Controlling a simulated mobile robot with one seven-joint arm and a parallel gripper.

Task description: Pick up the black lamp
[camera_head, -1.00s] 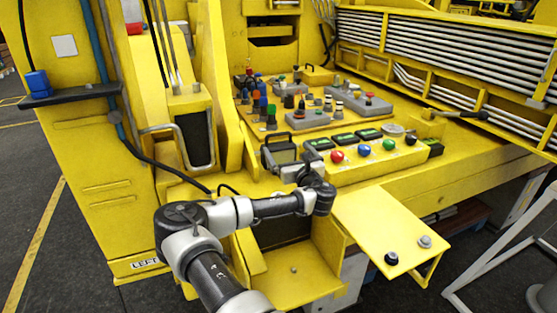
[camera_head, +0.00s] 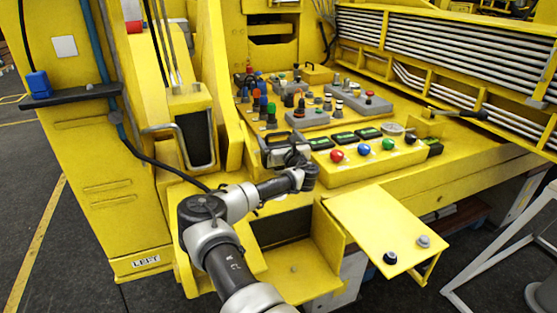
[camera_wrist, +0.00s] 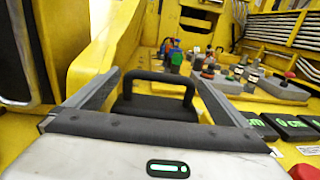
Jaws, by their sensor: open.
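The black lamp (camera_wrist: 158,104) with its arched handle stands upright in the wrist view, between the two fingers of my gripper (camera_wrist: 152,84). The fingers are open, one on each side of it, and I see a gap around the handle. The lower part of the lamp is hidden behind my gripper's dark front edge. In the head view my gripper (camera_head: 284,148) is at the left end of the yellow button panel and covers most of the lamp.
A yellow button panel (camera_head: 375,152) with coloured buttons and green displays lies right of the gripper. Several knobs and joysticks (camera_head: 300,104) stand behind. A yellow upright wall (camera_head: 238,140) is close on the left. A yellow shelf (camera_head: 375,220) juts out in front.

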